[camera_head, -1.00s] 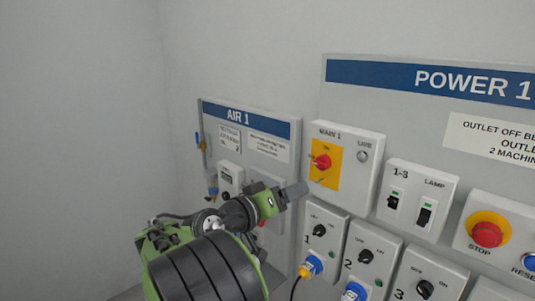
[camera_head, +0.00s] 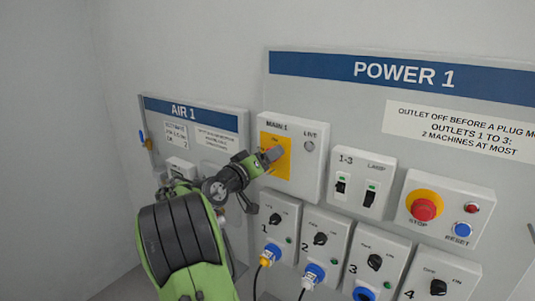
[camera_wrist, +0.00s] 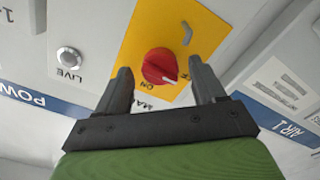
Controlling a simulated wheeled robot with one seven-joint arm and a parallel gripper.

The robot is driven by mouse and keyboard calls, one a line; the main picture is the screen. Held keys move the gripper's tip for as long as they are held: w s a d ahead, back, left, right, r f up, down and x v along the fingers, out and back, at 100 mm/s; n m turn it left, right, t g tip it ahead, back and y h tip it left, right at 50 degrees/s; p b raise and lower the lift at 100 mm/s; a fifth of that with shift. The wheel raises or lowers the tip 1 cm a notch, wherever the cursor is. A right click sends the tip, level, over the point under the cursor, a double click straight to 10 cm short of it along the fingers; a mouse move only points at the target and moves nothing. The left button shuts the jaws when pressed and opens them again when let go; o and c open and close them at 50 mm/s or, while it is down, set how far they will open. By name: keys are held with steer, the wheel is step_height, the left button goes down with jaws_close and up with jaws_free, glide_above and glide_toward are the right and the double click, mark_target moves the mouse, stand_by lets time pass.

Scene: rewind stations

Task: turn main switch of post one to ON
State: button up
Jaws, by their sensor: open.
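The main switch is a red rotary knob (camera_wrist: 160,67) on a yellow plate (camera_wrist: 135,45) in the wrist view, where the picture is upside down. A white pointer mark shows on the knob's lower right, and the word ON is printed below it. In the head view the MAIN 1 box (camera_head: 308,168) is at the left of the POWER 1 panel, and my gripper hides most of the knob. My gripper (camera_wrist: 161,77) is open, with one finger on each side of the knob in the picture. I cannot tell whether the fingers touch it. It also shows in the head view (camera_head: 272,155).
The LIVE lamp (camera_head: 309,146) is beside the knob on the same box. Rocker switches (camera_head: 356,190) and the red STOP button (camera_head: 424,209) are to the right. Outlet switches with blue plugs (camera_head: 271,252) are below. The AIR 1 panel (camera_head: 205,120) is left.

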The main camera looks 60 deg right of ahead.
steer(key=shift+d, duration=0.45)
steer(key=shift+a, duration=0.1)
steer(key=c, duration=1.1)
steer(key=shift+o, duration=0.2)
